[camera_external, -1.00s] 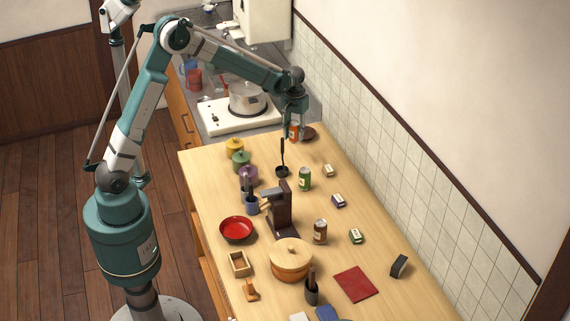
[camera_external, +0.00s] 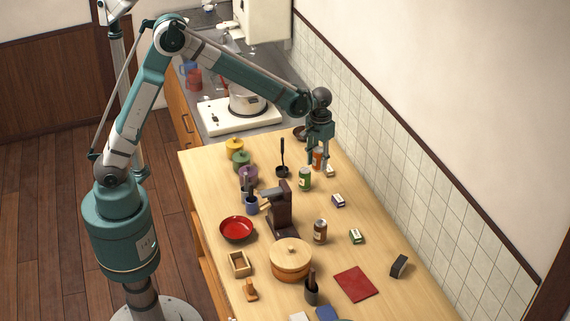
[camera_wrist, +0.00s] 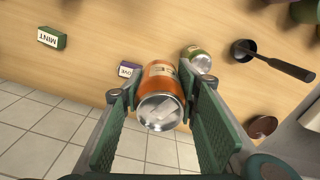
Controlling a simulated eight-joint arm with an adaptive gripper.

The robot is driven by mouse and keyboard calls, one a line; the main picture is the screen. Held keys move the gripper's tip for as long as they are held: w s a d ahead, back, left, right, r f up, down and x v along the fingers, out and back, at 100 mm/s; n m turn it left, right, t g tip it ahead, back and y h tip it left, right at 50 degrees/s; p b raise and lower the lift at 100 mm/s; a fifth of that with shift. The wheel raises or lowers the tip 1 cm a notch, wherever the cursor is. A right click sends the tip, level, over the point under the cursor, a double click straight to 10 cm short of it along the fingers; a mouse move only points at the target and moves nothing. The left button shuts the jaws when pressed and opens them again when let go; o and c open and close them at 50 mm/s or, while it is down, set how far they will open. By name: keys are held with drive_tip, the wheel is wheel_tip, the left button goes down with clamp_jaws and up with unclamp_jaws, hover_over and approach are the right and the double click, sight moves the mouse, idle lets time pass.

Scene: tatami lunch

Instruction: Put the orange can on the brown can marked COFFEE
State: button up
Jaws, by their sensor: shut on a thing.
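The orange can (camera_wrist: 160,88) is between the green jaws of my gripper (camera_wrist: 160,100) in the wrist view, its silver end towards the camera. In the external view my gripper (camera_external: 318,158) is shut on the orange can (camera_external: 318,154), at the far right part of the table beside the tiled wall. The brown can (camera_external: 320,232) stands upright on the table, nearer the camera, to the right of a dark brown stand. Its marking is too small to read. It is well apart from my gripper.
A green can (camera_external: 305,179) stands near my gripper, with a black ladle (camera_external: 282,165) to its left. Small boxes (camera_external: 338,201) (camera_external: 356,236) lie along the wall side. The dark stand (camera_external: 281,212) rises beside the brown can. A lidded wooden pot (camera_external: 291,262) is nearer the camera.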

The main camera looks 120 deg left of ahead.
drive_tip(key=w+d+r+m+p, duration=0.1)
drive_tip(key=w+d, duration=0.4)
drive_tip(key=d, duration=0.6)
drive_tip(key=w+d+r+m+p, duration=0.1)
drive_tip(key=w+d, duration=0.5)
drive_tip(key=d, duration=0.6)
wheel_tip(320, 180, up, 3)
drive_tip(key=shift+f+m+p, duration=0.15)
drive_tip(key=shift+m+p, duration=0.15)
drive_tip(key=shift+m, duration=0.6)
hover_over(321, 222)
drive_tip(key=shift+f, duration=3.1)
drive_tip(key=shift+f, duration=1.9)
drive_tip(key=shift+f, duration=0.15)
drive_tip(key=o, duration=0.7)
drive_tip(key=shift+o, duration=0.2)
